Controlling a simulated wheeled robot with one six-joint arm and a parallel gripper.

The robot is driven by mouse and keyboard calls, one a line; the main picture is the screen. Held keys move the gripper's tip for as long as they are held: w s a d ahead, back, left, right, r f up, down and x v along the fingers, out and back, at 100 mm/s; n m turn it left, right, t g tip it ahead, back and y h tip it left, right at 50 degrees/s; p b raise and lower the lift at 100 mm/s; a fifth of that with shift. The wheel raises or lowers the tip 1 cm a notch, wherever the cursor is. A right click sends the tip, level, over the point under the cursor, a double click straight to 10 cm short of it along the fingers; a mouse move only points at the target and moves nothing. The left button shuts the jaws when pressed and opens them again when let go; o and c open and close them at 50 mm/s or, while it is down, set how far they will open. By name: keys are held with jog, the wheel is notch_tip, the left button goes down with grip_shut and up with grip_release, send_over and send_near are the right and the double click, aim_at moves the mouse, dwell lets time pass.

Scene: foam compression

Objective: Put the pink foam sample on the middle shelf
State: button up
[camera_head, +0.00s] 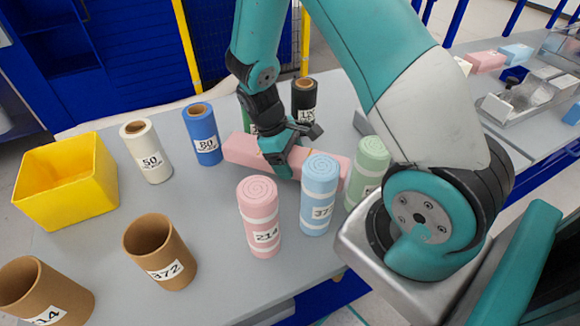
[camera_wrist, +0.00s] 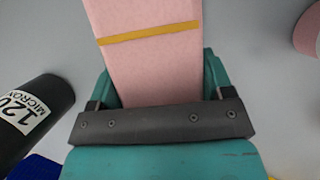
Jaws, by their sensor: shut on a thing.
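The pink foam sample (camera_head: 242,151) is a long pale pink block among the rolls on the grey table. In the wrist view, the foam (camera_wrist: 152,68) carries a yellow band and lies between the two teal fingers. My gripper (camera_head: 280,160) is shut on the foam near its middle; the wrist view shows my gripper (camera_wrist: 160,85) with a finger on each side. I cannot tell whether the foam touches the table. A blue shelf unit (camera_head: 60,45) stands behind at the left; which level is the middle shelf is unclear.
Near the foam stand a pink roll (camera_head: 260,222), a blue roll (camera_head: 317,200), a green roll (camera_head: 367,165), a dark blue roll (camera_head: 203,140) and a black roll (camera_head: 303,98). A yellow bin (camera_head: 68,195) and brown tubes (camera_head: 160,255) are at the left.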

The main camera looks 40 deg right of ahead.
jog(key=shift+f, duration=1.7)
jog(key=shift+f, duration=0.1)
jog(key=o, duration=1)
jog(key=shift+c, duration=0.2)
